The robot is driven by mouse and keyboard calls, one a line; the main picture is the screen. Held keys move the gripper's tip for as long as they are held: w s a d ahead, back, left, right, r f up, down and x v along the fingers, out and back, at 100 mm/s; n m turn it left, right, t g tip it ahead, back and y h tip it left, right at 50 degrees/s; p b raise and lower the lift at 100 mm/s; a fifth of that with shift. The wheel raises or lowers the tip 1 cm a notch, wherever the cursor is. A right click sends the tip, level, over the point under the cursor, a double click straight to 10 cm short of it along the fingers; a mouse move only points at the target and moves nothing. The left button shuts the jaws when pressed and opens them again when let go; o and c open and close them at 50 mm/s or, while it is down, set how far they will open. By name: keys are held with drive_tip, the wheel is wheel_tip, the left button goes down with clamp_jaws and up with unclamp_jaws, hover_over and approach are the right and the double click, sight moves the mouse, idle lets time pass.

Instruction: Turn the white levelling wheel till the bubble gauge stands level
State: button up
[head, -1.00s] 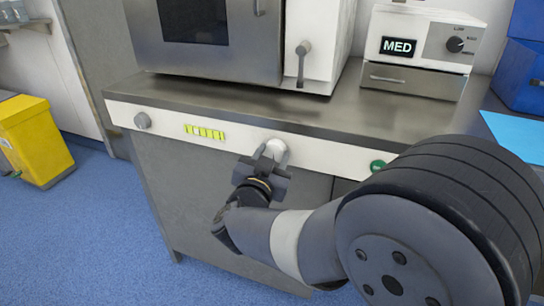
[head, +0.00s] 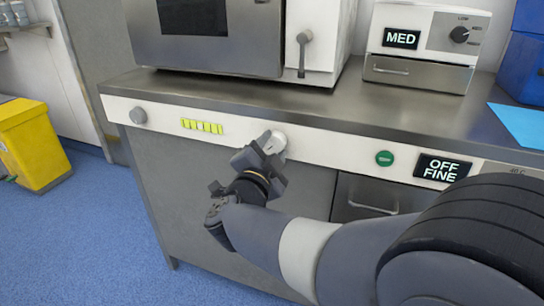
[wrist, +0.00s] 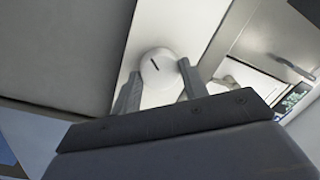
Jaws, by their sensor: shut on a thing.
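The white levelling wheel (head: 279,142) is a round knob on the white front strip of the bench. In the wrist view the wheel (wrist: 158,66) shows a dark slanted mark on its face. My gripper (head: 268,143) is shut on the wheel, with one finger on each side of it; the fingers also show in the wrist view (wrist: 160,85). The bubble gauge (head: 202,126) is a yellow-green strip with dark lines, left of the wheel. The bubble is too small to make out, so I cannot tell whether it stands level.
A grey knob (head: 139,115) is left of the gauge. A green button (head: 384,158) and a display reading OFF FINE (head: 442,169) are to the right. A steel cabinet (head: 210,35) and a box with a MED display (head: 401,39) stand on the worktop (head: 330,105). A yellow bin (head: 33,145) is at left.

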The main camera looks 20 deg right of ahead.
drive_tip(key=shift+m+b, duration=0.5)
drive_tip(key=shift+m, duration=0.4)
drive_tip(key=o, duration=1)
drive_tip(key=shift+c, duration=0.2)
drive_tip(key=p+v, duration=0.2)
drive_tip(key=v, duration=0.8)
drive_tip(key=shift+s+a+p, duration=0.3)
drive_tip(key=shift+p, duration=0.05)
drive_tip(key=shift+f, duration=0.1)
drive_tip(key=shift+b+x, duration=1.4)
drive_tip(key=shift+x, duration=4.05)
drive_tip(key=shift+s, duration=0.1)
